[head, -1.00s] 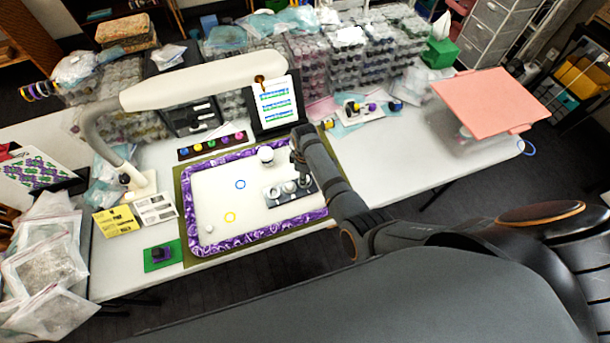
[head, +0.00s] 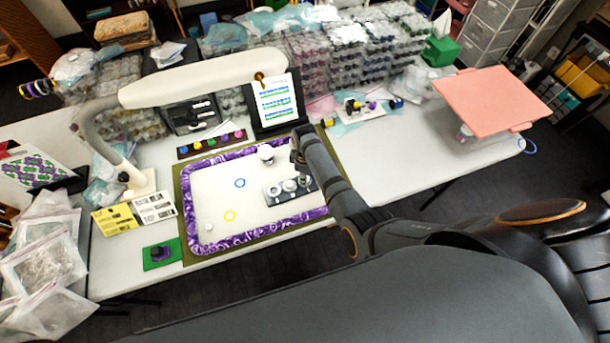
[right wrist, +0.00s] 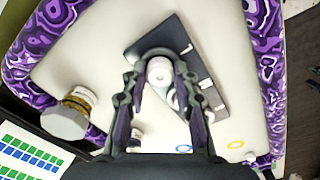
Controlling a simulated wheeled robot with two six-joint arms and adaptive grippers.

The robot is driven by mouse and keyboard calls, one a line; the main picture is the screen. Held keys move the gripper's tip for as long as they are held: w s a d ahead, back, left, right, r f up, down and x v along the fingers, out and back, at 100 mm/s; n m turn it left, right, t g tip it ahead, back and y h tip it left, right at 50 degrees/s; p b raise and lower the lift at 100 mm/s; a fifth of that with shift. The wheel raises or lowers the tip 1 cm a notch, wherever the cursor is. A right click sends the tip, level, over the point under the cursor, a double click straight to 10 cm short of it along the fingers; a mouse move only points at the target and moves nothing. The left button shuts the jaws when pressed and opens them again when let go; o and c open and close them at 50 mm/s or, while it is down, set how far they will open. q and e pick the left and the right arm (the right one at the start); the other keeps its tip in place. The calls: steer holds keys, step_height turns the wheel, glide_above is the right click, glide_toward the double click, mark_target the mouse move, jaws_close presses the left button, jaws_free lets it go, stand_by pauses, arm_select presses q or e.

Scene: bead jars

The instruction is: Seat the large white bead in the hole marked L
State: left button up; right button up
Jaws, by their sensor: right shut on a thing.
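The dark hole block (head: 270,203) lies on the white mat, with several pale round things in a row on it. In the right wrist view the block (right wrist: 140,50) has small white marks along one edge, too small to read surely. My right gripper (right wrist: 160,72) is shut on the large white bead (right wrist: 160,68) over the end of the block. The fingers flank the bead and cover part of the block. Whether the bead touches the hole or hangs above it, I cannot tell. In the head view my right arm hides the bead. My left gripper is in neither current view.
A purple-patterned border (head: 186,215) rings the mat. A white-topped jar (head: 266,153) stands behind the block. A blue ring (head: 240,183), a yellow ring (head: 230,216) and a small white ball (head: 209,227) are left of it. A lamp (head: 200,78) arches over the back.

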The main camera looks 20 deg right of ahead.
steer(key=o, duration=0.9)
steer(key=shift+o, duration=0.2)
steer(key=shift+r, duration=0.25)
step_height(320, 180, up, 12)
steer(key=shift+f, duration=0.25)
